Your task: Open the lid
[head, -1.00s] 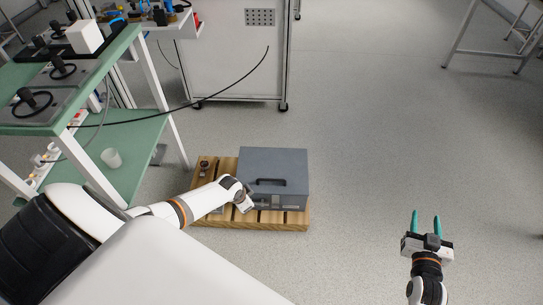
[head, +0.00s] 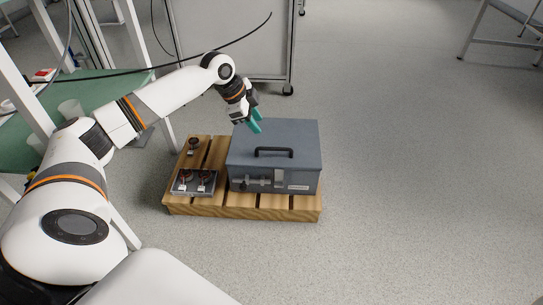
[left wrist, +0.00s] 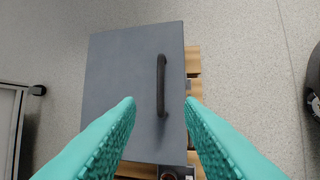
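A grey metal box (head: 253,181) stands on a wooden pallet. Its flat lid (head: 300,136) is shut and has a black handle (head: 274,152) near the front; a latch (head: 279,178) shows on the front face. My left gripper (head: 255,121) is above the lid's back left part, its teal fingers pointing down. In the left wrist view, the fingers (left wrist: 160,105) are apart and empty. The lid (left wrist: 120,80) lies below them, and the handle (left wrist: 161,85) shows in the gap between them, apart from both. My right gripper is out of view.
The pallet (head: 240,210) also holds a small device with red-and-black knobs (head: 194,182) and another knob piece (head: 193,146) left of the box. A green shelf (head: 105,95) stands at left, a white cabinet (head: 230,35) behind.

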